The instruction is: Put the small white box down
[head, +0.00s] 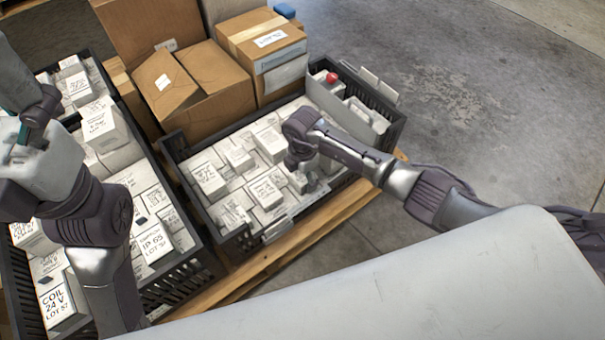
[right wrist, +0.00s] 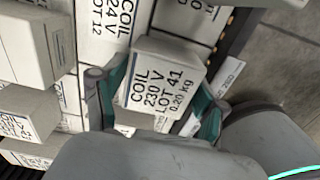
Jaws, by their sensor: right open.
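The small white box (right wrist: 153,82), labelled COIL 230 V LOT 41, sits between the two fingers of my right gripper (right wrist: 155,108) in the right wrist view. The fingers stand apart on either side of it, and the jaws are open. In the head view my right gripper (head: 303,170) is low over the right black crate (head: 225,235), among white boxes, and hides part of them. Whether the box rests fully on what is under it cannot be told. My left gripper (head: 35,120) is at the left edge of the head view, over the left crate; its jaws are unclear.
The left black crate (head: 185,275) holds many labelled white boxes. Open and closed cardboard boxes (head: 265,50) stand behind the right crate. A red round thing (head: 332,77) is at that crate's far end. Bare concrete floor (head: 470,90) lies to the right.

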